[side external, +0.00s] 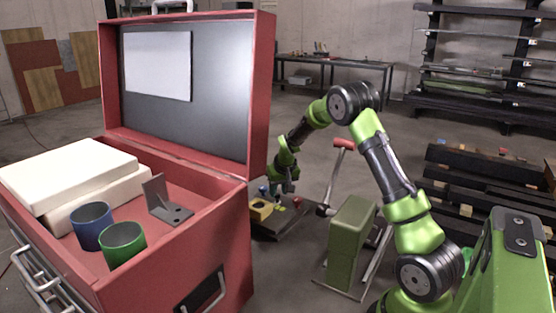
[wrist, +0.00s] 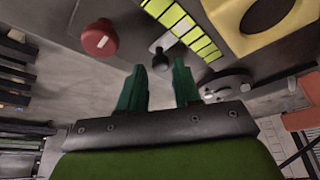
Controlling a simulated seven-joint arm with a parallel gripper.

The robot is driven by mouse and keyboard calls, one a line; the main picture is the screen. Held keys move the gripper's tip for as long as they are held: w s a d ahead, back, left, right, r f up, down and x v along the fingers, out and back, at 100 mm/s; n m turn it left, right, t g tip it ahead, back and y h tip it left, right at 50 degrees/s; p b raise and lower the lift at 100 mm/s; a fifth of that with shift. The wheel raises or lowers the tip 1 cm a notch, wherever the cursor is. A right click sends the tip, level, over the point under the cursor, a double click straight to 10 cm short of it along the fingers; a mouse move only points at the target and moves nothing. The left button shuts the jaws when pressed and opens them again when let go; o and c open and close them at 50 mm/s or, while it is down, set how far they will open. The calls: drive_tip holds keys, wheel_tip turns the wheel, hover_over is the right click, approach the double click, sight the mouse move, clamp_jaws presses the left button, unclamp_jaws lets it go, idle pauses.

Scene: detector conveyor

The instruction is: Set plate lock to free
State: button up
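My gripper (wrist: 158,68) is open, with its two green fingers apart. In the wrist view a black-tipped lever (wrist: 160,58) shows in the gap between the fingertips. I cannot tell whether the fingers touch it. A dark round dial (wrist: 225,86) is just right of the right finger. No readable label shows which control is the plate lock, and its setting cannot be told. In the side view my gripper (side external: 286,186) is low over the dark panel (side external: 283,222), where the controls are small and partly hidden.
A red button (wrist: 100,38) is left of the lever. A yellow-green segmented strip (wrist: 181,28) and a yellow block with a round opening (wrist: 285,38) lie beyond. The large red toolbox (side external: 225,235) stands close left of the panel; a green case (side external: 350,240) is to the right.

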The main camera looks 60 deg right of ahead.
drive_tip(key=shift+w+d+f, duration=0.15)
drive_tip(key=shift+w+f, duration=0.05)
drive_tip(key=shift+f, duration=0.35)
clamp_jaws()
